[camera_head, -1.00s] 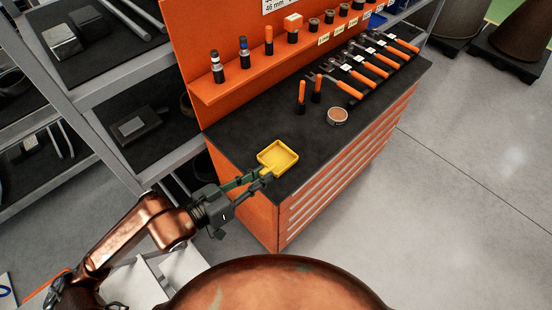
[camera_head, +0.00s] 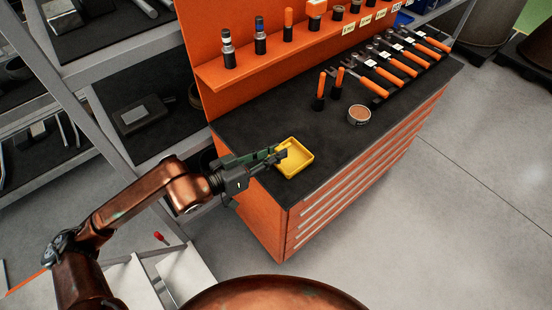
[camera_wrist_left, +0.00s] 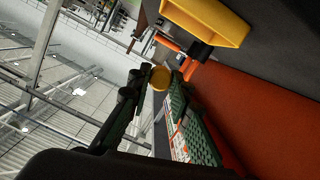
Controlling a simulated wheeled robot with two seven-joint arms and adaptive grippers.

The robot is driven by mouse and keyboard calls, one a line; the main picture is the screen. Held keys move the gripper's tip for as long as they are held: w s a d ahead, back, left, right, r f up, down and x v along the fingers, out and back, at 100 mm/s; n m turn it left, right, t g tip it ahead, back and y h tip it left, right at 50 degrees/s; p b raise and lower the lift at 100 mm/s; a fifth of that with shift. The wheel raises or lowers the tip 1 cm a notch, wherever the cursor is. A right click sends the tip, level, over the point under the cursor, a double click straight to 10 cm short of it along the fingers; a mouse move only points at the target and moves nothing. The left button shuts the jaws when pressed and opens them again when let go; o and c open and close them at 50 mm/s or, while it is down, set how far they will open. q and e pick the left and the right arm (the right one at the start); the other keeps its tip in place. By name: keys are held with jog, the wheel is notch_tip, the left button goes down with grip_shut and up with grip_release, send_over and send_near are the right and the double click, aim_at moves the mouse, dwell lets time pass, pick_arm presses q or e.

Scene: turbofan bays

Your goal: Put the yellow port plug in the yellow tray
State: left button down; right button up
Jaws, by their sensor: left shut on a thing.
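The yellow tray (camera_head: 303,169) is a shallow square dish on the black cabinet top, near its left front edge. It also shows at the top of the left wrist view (camera_wrist_left: 221,27). My left gripper (camera_head: 281,154) reaches in from the left, its fingertips at the tray's left side in the picture. It is shut on the yellow port plug (camera_wrist_left: 159,78), whose round yellow end shows between the fingertips in the left wrist view. The fingers mostly hide the plug in the head view. Whether the plug touches the tray is unclear. My right gripper is not in view.
Two orange-handled tools (camera_head: 328,88) stand upright behind the tray, and a round tin (camera_head: 359,115) lies to the right. An orange back panel with a ledge (camera_head: 262,66) rises behind. Grey shelves (camera_head: 85,85) stand at left.

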pick_arm(q)
jog(key=shift+w+f, duration=0.65)
jog(key=shift+f, duration=0.15)
jog(key=f, duration=0.3)
jog(key=shift+w+f+b, duration=0.2)
jog(key=shift+f+b, duration=0.1)
jog(key=shift+b, duration=0.05)
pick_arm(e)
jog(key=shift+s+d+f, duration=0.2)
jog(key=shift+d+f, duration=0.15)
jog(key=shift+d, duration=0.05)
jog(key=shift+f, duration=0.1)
pick_arm(q)
jog(key=shift+f+b, duration=0.6)
jog(key=shift+b, duration=0.15)
jog(key=c, duration=1.9)
grip_release()
jog(key=shift+o, duration=0.7)
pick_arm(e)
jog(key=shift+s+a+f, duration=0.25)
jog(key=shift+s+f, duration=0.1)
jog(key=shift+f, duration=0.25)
